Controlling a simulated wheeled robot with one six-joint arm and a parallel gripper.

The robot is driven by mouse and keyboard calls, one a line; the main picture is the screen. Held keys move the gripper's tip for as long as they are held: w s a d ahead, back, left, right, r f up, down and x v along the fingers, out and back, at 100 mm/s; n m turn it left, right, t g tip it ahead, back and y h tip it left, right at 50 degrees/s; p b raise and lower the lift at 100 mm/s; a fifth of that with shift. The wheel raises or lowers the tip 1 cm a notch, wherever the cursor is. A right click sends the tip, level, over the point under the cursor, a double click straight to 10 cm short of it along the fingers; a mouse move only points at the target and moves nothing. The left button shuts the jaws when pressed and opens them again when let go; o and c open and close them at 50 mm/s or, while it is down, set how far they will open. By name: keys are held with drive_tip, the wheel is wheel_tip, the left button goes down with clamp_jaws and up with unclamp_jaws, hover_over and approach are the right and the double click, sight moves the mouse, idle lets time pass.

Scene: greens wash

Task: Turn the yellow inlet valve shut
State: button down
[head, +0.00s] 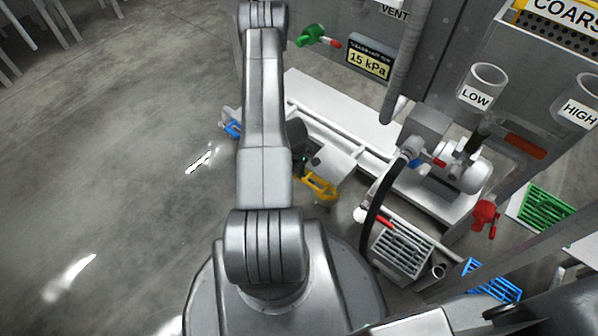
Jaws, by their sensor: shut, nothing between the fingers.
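A yellow fitting (318,187), which looks like the yellow inlet valve, sits low at the front edge of the white bench, just right of my arm. It is partly covered, and I cannot tell its handle's position. The dark end of my arm, my gripper (303,158), shows just above and left of the yellow fitting, partly hidden behind my grey arm. It is shut and empty. I cannot tell whether it touches the fitting.
A green valve (311,36) with a red handle is beside the 15 kPa display (369,60). A blue fitting (232,124) is left of my arm. A red valve (485,214), pump (463,168) and black hose (376,205) stand right. Open floor lies left.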

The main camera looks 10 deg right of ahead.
drive_tip(key=shift+s+d+f+b, duration=0.2)
drive_tip(key=shift+f+b, duration=0.1)
drive_tip(key=shift+f, duration=0.15)
idle(0.4)
wheel_tip(320, 180, up, 14)
drive_tip(key=w+a+p, duration=0.2)
drive_tip(key=p, duration=1)
drive_tip(key=f+b, duration=0.1)
drive_tip(key=f, duration=0.3)
drive_tip(key=f+b, duration=0.2)
drive_tip(key=f, duration=0.3)
drive_tip(key=f+b, duration=0.1)
drive_tip(key=f, duration=0.4)
drive_tip(key=shift+s+d+f+b, duration=0.1)
drive_tip(key=shift+s+d+b, duration=0.2)
drive_tip(key=shift+s+d, duration=0.05)
drive_tip(key=shift+f, duration=0.1)
